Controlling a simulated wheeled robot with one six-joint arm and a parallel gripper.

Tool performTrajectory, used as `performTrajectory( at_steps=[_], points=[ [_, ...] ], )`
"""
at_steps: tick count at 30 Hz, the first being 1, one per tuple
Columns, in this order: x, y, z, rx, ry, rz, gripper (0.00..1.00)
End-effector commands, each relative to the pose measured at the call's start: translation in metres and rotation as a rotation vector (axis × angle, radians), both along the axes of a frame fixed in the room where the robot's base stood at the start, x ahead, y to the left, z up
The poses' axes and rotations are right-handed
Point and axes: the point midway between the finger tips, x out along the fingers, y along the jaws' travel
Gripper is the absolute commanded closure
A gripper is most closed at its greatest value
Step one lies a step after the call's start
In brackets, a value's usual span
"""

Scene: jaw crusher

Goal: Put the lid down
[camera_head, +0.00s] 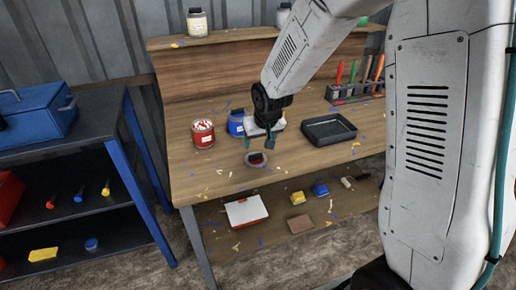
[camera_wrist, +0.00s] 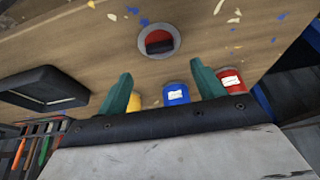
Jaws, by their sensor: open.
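The lid (camera_head: 251,164) is a grey disc with a red centre and a dark raised handle. It lies flat on the wooden workbench (camera_head: 190,172), near its front edge. In the wrist view the lid (camera_wrist: 174,34) shows ahead of the fingers, apart from them. My gripper (camera_head: 262,139) is open and empty, a little behind and above the lid. Its two green fingers also show in the wrist view (camera_wrist: 163,88), with nothing between them touching.
A red can (camera_head: 203,134) and a blue can (camera_head: 236,123) stand left of my gripper. A yellow can (camera_wrist: 134,102) shows in the wrist view. A black tray (camera_head: 329,130) lies to the right, with a tool rack (camera_head: 357,93) behind. Bench around the lid is clear except for paint flecks.

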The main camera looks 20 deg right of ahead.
Motion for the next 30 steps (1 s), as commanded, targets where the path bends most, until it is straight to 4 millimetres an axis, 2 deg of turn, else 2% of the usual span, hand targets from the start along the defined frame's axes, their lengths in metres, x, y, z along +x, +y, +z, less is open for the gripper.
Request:
performTrajectory(
  at_steps=[3, 6, 13, 17, 20, 23, 27, 30],
  points=[
    [-0.007, 0.0, 0.017, 0.0, -0.003, 0.001, 0.32],
    [-0.01, 0.0, 0.025, 0.0, -0.002, 0.0, 0.32],
    [-0.014, 0.0, 0.032, 0.0, 0.001, -0.001, 0.32],
    [-0.031, -0.005, 0.052, -0.003, 0.012, -0.005, 0.32],
    [-0.062, -0.011, 0.082, -0.01, 0.037, -0.009, 0.32],
    [-0.105, -0.018, 0.113, -0.015, 0.073, -0.014, 0.32],
    [-0.171, -0.025, 0.146, -0.017, 0.129, -0.017, 0.32],
    [-0.219, -0.028, 0.163, -0.016, 0.169, -0.015, 0.32]
  ],
)
